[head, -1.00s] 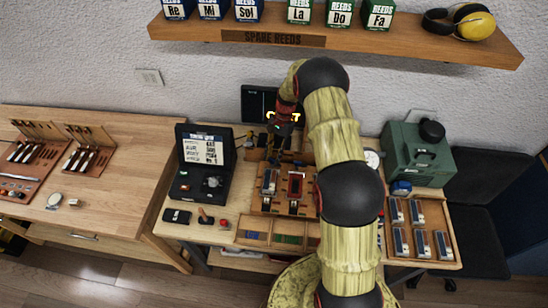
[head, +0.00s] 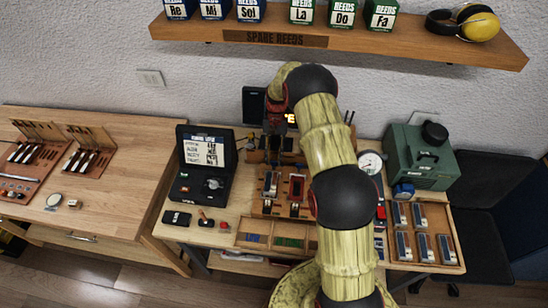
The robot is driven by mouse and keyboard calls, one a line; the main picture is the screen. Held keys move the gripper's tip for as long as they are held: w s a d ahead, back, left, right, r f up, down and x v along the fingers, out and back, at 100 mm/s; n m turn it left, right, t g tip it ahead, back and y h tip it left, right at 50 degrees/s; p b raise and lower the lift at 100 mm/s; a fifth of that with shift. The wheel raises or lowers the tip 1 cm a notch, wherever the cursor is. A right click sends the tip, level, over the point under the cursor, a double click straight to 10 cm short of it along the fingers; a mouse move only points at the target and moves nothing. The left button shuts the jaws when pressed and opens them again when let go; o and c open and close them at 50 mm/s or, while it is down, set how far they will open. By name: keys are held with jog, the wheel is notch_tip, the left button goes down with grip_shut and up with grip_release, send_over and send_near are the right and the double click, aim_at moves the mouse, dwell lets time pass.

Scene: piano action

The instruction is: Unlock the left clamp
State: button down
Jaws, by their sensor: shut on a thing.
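A wooden fixture (head: 281,207) stands at the middle of the workbench, with two metal-sided units on it. The left clamp (head: 270,184) is the grey one on its left side; a red-faced unit (head: 296,188) stands to its right. My gripper (head: 274,153) points down at the back of the fixture, just behind the left clamp. Its dark fingers are small here and look closed on a part of the left clamp. The exact contact and the clamp's lever are too small and dark to make out.
An open black case (head: 203,185) stands left of the fixture. A divided tray (head: 277,243) lies in front. A round gauge (head: 369,163), a green box (head: 420,155) and a tray of metal blocks (head: 432,263) are on the right. A shelf (head: 340,42) hangs above.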

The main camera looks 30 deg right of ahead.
jog(key=c, duration=1.5)
grip_release()
jog(key=shift+v, duration=3.75)
jog(key=shift+w, duration=0.1)
